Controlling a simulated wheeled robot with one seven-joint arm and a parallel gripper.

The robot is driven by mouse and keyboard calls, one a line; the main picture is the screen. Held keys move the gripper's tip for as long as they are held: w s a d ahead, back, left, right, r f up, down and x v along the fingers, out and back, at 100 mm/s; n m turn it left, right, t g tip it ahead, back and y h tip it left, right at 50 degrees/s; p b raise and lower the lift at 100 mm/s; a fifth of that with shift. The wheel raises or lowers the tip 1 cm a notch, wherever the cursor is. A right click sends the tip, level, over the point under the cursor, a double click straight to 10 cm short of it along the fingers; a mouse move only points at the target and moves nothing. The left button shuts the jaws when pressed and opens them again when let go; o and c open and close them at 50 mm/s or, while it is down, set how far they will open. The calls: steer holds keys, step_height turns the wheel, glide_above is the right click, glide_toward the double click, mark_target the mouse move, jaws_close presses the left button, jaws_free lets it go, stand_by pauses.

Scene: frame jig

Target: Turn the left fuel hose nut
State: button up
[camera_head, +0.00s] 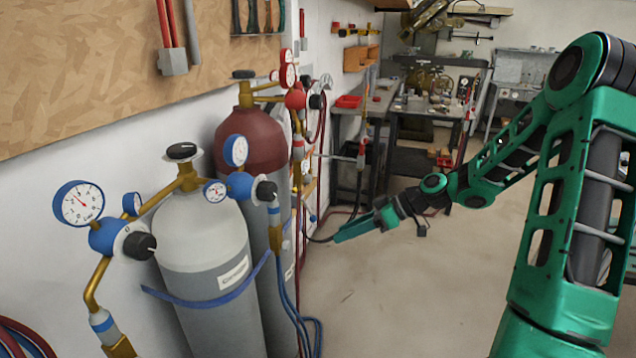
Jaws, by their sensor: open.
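The maroon-topped gas cylinder (250,140) stands against the left wall. It carries a red regulator (295,99) with red-rimmed gauges (287,74). Below this regulator, red and brass hose fittings (298,146) run down to dark red hoses. The fuel hose nuts are small and crowded here, and I cannot clearly tell the left one apart. My gripper (338,236) is open at the end of my green arm. It points left, lower than the fittings and apart from them in the picture. Its fingers look empty, though the gap between them is hard to see.
A grey cylinder (205,265) with blue regulators (108,236) stands nearer on the left, with a blue strap (205,303) and blue hoses (287,300). Workbenches (425,108) stand at the back. The floor (400,295) beneath my arm is clear.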

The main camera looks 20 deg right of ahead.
steer(key=w+d+r+n+t+y, duration=0.1)
steer(key=w+r+t+y, duration=0.1)
steer(key=w+r+t, duration=0.15)
steer(key=t+y, duration=0.2)
glide_toward(311, 179)
steer(key=shift+n, duration=0.3)
steer(key=x, duration=0.8)
